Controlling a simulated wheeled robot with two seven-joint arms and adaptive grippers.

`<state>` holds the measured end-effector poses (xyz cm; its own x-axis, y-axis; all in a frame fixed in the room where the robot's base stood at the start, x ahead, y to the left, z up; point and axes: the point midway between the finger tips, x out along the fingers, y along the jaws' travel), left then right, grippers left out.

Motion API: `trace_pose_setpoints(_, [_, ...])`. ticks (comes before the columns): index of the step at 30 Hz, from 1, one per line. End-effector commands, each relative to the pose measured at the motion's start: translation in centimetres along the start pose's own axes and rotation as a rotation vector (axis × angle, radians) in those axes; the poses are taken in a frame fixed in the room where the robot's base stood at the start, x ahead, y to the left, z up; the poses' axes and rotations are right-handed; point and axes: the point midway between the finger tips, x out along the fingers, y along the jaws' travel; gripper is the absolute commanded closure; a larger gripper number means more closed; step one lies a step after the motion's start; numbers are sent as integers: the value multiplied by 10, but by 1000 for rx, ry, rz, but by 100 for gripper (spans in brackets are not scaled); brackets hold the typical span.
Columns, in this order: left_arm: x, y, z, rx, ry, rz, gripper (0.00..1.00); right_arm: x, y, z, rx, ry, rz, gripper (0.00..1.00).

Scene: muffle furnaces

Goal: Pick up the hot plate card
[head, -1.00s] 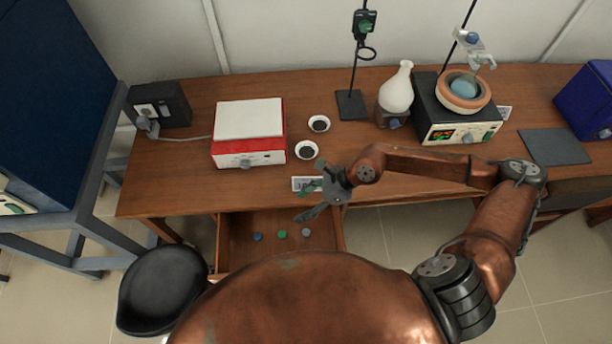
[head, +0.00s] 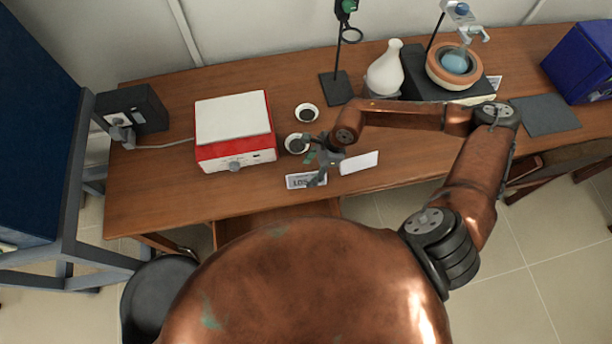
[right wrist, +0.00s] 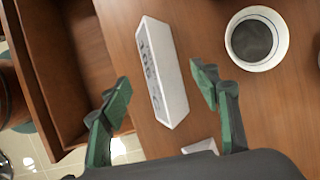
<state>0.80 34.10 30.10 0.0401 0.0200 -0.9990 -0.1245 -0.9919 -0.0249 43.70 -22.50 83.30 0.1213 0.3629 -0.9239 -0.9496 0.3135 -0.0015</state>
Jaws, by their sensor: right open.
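A white tent-shaped card (head: 303,181) with dark print stands at the table's front edge, right of and in front of the red and white hot plate (head: 235,130). I cannot read its words fully. In the right wrist view this card (right wrist: 163,72) lies between the two green-padded fingers, with gaps on both sides. My right gripper (head: 316,166) is open and empty over the card, partly covering it in the head view. A second, blank-looking white card (head: 360,163) stands just right of the gripper; part of it shows in the right wrist view (right wrist: 200,147). My left gripper is out of view.
Two white round dishes with dark centres (head: 307,113) stand behind the gripper; one is close to it. A stand (head: 336,88), a white flask (head: 385,68) and a heater with a round bowl (head: 453,65) are farther back. An open drawer (right wrist: 62,60) lies below the edge.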

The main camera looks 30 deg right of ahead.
Motion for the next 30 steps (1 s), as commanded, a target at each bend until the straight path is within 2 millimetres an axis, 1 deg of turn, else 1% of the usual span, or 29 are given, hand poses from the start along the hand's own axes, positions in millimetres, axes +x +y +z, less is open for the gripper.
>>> trace_pose_setpoints(1, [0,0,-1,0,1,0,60,9,0,0,1,-1,3,43])
trace_pose_setpoints(3, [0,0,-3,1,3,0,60,20,0,-1,1,0,3,43])
trace_pose_setpoints(7, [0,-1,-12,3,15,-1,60,34,0,-1,3,-1,1,43])
trace_pose_setpoints(12, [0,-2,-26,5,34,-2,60,39,-1,-3,4,1,0,43])
trace_pose_setpoints(16, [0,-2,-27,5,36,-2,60,38,0,-3,4,1,0,43])
trace_pose_setpoints(25, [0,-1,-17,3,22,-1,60,38,0,-3,5,0,-1,64])
trace_pose_setpoints(30, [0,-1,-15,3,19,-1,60,38,0,-3,6,0,-1,76])
